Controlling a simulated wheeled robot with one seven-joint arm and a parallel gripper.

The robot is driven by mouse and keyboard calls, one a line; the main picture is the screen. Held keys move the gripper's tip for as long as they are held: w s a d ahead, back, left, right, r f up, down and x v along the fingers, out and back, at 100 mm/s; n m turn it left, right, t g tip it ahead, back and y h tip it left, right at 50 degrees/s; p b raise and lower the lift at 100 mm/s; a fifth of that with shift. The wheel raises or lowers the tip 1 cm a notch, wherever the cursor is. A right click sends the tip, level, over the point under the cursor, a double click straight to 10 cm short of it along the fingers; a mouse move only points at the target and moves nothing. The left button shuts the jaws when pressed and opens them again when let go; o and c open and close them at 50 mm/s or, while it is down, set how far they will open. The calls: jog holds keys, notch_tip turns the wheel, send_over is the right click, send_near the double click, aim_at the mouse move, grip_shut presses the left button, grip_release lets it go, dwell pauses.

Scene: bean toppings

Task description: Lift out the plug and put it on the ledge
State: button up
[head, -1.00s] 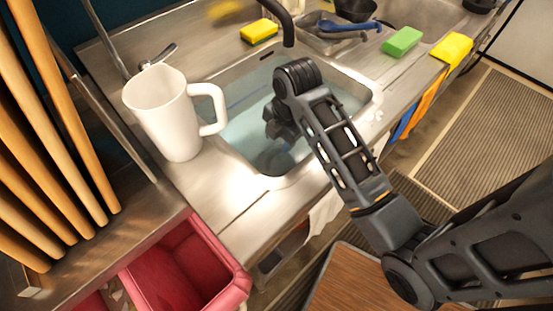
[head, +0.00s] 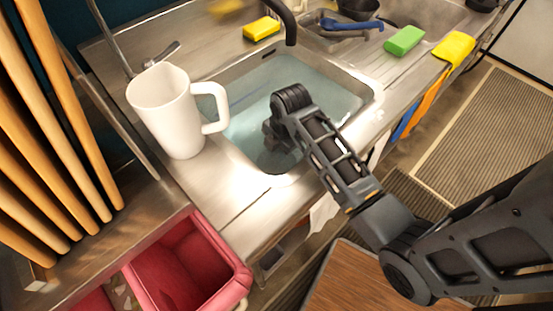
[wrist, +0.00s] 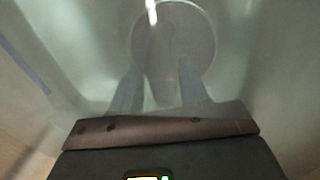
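In the wrist view a pale round disc, which looks like the plug (wrist: 173,35), lies under the water at the bottom of the sink. A narrow bright streak crosses its upper left part. My gripper (wrist: 160,75) points down at it, its two fingers under water and apart, with the tips close to the disc's near edge. In the head view my arm reaches into the near end of the filled sink (head: 345,115) and hides most of the gripper. The metal ledge (head: 215,165) runs around the basin.
A white mug (head: 170,120) stands on the left ledge, close to the basin. A yellow sponge (head: 262,28) and the dark tap (head: 287,22) are at the back. A green sponge (head: 404,40) and yellow cloth (head: 453,48) lie right. A red bin (head: 235,285) is at front left.

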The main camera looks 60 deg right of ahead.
grip_shut()
jog(key=shift+r, duration=0.1)
dwell(0.3)
